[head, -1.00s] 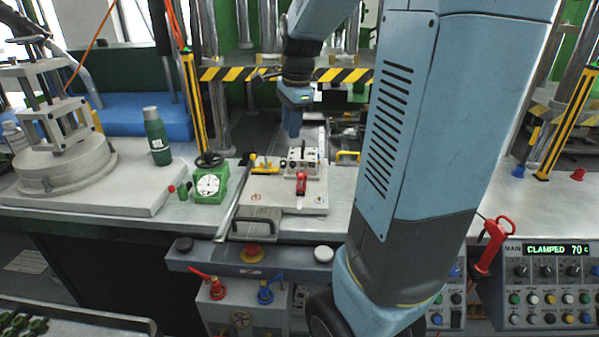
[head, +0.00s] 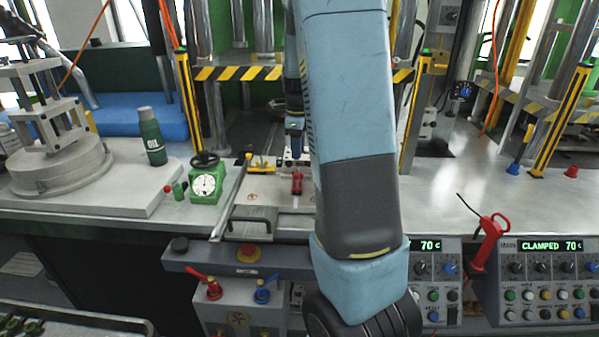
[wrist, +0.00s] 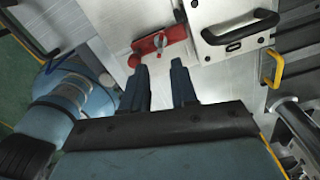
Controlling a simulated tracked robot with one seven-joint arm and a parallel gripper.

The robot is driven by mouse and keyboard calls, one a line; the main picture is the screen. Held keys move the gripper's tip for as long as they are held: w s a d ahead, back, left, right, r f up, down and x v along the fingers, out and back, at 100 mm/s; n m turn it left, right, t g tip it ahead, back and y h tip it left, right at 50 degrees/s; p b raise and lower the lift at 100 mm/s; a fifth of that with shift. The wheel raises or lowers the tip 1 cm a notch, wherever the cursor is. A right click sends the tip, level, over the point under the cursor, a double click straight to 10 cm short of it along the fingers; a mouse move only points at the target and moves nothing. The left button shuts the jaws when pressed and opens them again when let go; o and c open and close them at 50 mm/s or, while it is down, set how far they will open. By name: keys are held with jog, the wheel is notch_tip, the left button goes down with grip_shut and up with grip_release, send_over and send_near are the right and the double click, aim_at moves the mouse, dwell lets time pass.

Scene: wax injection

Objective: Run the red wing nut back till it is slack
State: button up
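A red clamp piece (wrist: 150,46) lies on the pale metal mould plate in the wrist view, ahead of my fingertips. In the head view the red piece (head: 297,182) stands on the front of the mould plate. My gripper (wrist: 160,68) is open, its two dark fingers apart with nothing between them. Its fingertips are short of the red piece in the wrist view, apart from it. In the head view my gripper (head: 295,146) hangs over the mould, partly hidden by my arm.
A metal block with a black handle (wrist: 240,33) is right of the red piece, with a yellow handle (wrist: 272,68) farther right. A green dial gauge (head: 207,184) and oil bottle (head: 152,137) stand left on the bench. A yellow-black striped bar (head: 240,73) crosses behind.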

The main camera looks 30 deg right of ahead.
notch_tip(320, 180, down, 8)
jog(key=shift+f, duration=0.25)
